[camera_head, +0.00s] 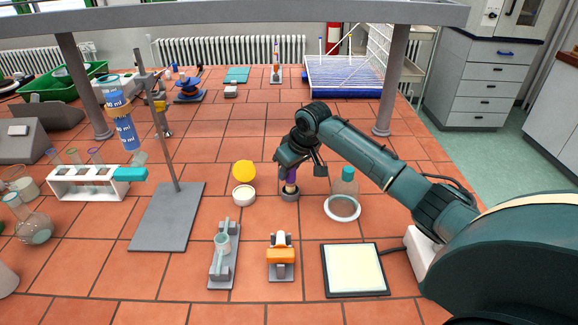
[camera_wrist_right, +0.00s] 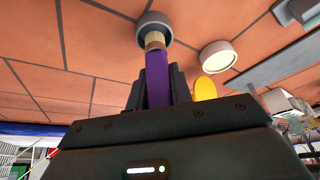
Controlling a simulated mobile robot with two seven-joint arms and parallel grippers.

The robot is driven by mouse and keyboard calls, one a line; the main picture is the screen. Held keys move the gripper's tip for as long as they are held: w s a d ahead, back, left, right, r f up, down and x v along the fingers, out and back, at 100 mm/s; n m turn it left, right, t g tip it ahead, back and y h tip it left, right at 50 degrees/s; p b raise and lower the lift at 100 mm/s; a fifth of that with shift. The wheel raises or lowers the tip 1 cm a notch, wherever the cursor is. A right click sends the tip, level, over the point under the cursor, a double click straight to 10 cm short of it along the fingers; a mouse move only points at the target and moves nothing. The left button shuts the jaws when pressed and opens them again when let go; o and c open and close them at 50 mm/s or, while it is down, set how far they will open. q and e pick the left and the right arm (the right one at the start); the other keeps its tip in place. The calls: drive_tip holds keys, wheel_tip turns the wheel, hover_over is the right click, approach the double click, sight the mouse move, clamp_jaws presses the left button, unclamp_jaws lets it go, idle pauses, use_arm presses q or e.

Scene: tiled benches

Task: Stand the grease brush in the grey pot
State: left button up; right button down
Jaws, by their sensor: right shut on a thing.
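The grease brush (camera_wrist_right: 157,80) has a purple handle and pale bristles. My right gripper (camera_wrist_right: 158,88) is shut on its handle in the right wrist view. The grey pot (camera_wrist_right: 154,20) is a small round cup on the tiled bench, and the bristle end is at its mouth. In the head view the brush (camera_head: 291,177) points down, roughly upright, over the pot (camera_head: 290,195), below my right gripper (camera_head: 292,168). I cannot tell whether the bristles touch the pot's bottom. My left gripper is not in view.
A white dish (camera_head: 244,195) with a yellow disc (camera_head: 243,171) behind it stands left of the pot. A retort stand base (camera_head: 166,222) is farther left, and a pale panel (camera_head: 354,268) lies in front.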

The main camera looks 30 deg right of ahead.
drive_tip(key=shift+f, duration=0.8)
drive_tip(key=c, duration=1.2)
unclamp_jaws()
drive_tip(key=shift+o, duration=0.2)
drive_tip(key=b+v, duration=0.1)
drive_tip(key=v, duration=1.2)
drive_tip(key=shift+r, duration=0.1)
